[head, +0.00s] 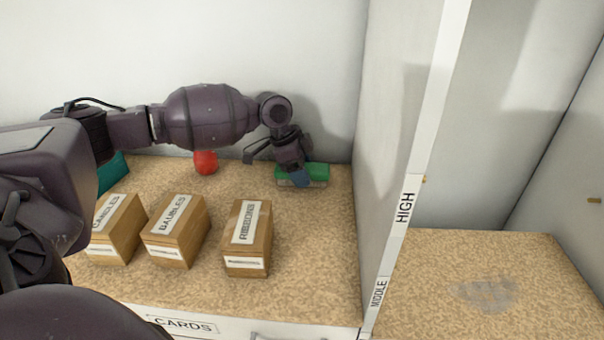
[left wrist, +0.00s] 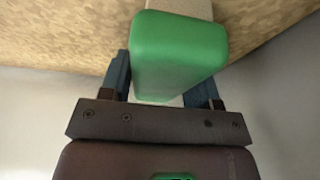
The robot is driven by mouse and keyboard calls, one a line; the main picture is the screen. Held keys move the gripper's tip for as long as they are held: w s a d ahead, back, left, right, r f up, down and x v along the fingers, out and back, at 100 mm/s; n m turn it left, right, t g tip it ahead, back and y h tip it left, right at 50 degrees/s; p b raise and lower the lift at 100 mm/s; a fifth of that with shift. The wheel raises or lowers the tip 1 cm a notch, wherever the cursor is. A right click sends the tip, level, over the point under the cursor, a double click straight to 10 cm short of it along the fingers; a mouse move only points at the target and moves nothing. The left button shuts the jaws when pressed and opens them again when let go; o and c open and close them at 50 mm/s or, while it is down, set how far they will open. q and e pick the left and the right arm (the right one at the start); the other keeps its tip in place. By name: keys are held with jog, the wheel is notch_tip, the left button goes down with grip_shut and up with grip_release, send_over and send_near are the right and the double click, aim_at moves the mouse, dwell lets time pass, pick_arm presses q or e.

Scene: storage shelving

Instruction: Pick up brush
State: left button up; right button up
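The brush (head: 317,173) has a green block back and a pale underside. It lies on the shelf near the back wall, close to the divider. In the left wrist view the green brush (left wrist: 178,52) fills the space between the fingers. My left gripper (head: 300,178) is over the brush and partly covers its left end. In the left wrist view the left gripper (left wrist: 165,80) is open, with one blue finger on each side of the brush; firm contact cannot be seen. My right gripper is in neither view.
Wooden boxes labelled candles (head: 117,228), baubles (head: 176,230) and ribbons (head: 247,238) stand in front on the speckled shelf (head: 310,270). A red object (head: 205,162) is at the back. A white divider (head: 395,150) rises just right of the brush.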

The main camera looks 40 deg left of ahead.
pick_arm(q)
jog(key=c, duration=0.5)
jog(key=shift+r+b, duration=0.15)
jog(key=shift+b, duration=0.15)
notch_tip(320, 180, up, 11)
jog(key=shift+f+p, duration=0.15)
jog(key=shift+p, duration=0.85)
jog(key=shift+r+p, duration=0.6)
jog(key=shift+r, duration=4.2)
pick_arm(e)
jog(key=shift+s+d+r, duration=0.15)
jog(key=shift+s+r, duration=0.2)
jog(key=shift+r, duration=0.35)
